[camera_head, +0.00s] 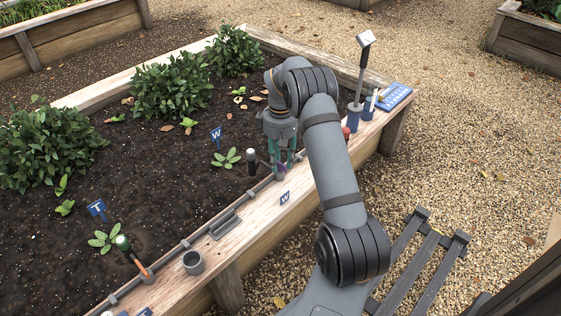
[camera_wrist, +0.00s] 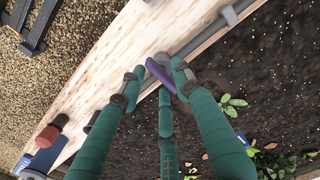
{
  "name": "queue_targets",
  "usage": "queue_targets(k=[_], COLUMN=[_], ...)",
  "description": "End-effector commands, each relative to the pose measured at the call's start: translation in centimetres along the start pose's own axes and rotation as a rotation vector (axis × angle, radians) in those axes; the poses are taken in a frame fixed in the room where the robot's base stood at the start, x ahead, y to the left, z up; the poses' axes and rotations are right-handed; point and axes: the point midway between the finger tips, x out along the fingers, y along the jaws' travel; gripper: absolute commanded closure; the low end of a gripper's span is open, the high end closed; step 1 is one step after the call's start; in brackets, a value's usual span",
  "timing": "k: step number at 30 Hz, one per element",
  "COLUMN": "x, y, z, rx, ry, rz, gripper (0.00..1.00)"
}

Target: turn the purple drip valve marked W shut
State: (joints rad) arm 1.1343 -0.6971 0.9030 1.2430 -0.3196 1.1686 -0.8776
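The purple drip valve (camera_wrist: 160,73) has a lever handle lying at a slant on a grey fitting at the bed's inner edge in the wrist view. In the head view a small part of its purple handle (camera_head: 281,168) shows below my gripper (camera_head: 283,158). A blue W plate (camera_head: 285,198) is on the plank beside it. My gripper (camera_wrist: 159,68) has green fingers that stand apart around the handle, with the handle between their tips. Whether any finger touches the handle I cannot tell. My arm and fingers hide part of the valve in the head view.
A blue W stake (camera_head: 216,134) and a dark post with a white top (camera_head: 251,161) stand in the soil nearby. A hand tool (camera_head: 364,60) stands beyond my arm.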

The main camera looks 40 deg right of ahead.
Motion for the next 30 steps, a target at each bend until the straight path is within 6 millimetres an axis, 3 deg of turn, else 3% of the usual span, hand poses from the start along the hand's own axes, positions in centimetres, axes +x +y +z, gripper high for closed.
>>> queue_targets(k=[5, 22, 30], x=[-0.05, -0.06, -0.07], y=[-0.01, -0.02, -0.03], z=[-0.03, -0.03, -0.03], rx=[-0.001, -0.001, 0.000], ry=[0.001, 0.000, 0.000], rz=[0.000, 0.000, 0.000], gripper=[0.68, 1.00, 1.00])
